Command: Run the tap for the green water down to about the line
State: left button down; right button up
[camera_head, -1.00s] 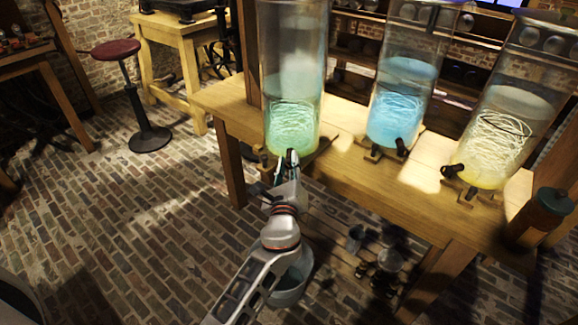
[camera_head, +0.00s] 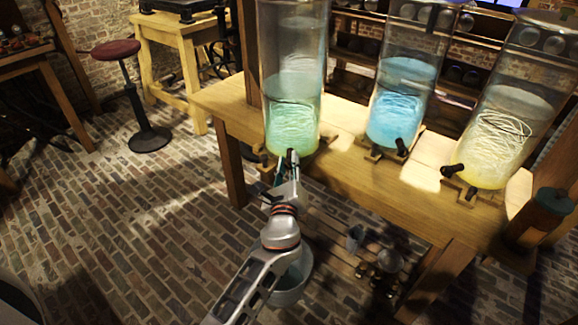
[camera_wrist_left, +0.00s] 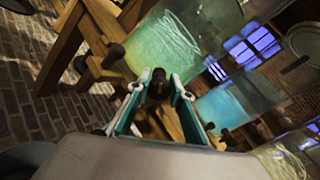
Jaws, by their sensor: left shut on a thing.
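The jar of green water (camera_head: 293,100) stands at the left end of the wooden bench, its lower part filled with green liquid. In the left wrist view the green jar (camera_wrist_left: 178,45) is close behind my fingers. My left gripper (camera_head: 286,162) is at the foot of this jar. In the left wrist view its two teal-lined fingers (camera_wrist_left: 158,92) are on either side of the dark tap (camera_wrist_left: 158,82), shut on it. The tap's outlet is hidden. My right gripper is out of view.
A jar of blue water (camera_head: 398,105) and a jar of yellow water (camera_head: 493,140) stand to the right on the bench (camera_head: 350,185), each with its own tap. A metal bucket (camera_head: 292,285) is on the floor, partly behind my arm. A red-topped stool (camera_head: 117,50) stands left.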

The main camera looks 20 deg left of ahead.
pick_arm(q)
jog(key=shift+s+f, duration=0.1)
jog(key=shift+f, duration=0.6)
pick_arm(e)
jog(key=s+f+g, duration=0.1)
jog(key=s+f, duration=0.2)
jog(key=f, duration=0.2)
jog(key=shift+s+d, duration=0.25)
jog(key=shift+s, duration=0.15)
pick_arm(q)
jog(key=m+p, duration=0.1)
jog(key=m, duration=0.1)
jog(key=m+p, duration=0.4)
jog(key=shift+r, duration=0.3)
jog(key=shift+f+m+p, duration=0.15)
jog(key=shift+m+p, duration=0.25)
jog(key=shift+m, duration=0.2)
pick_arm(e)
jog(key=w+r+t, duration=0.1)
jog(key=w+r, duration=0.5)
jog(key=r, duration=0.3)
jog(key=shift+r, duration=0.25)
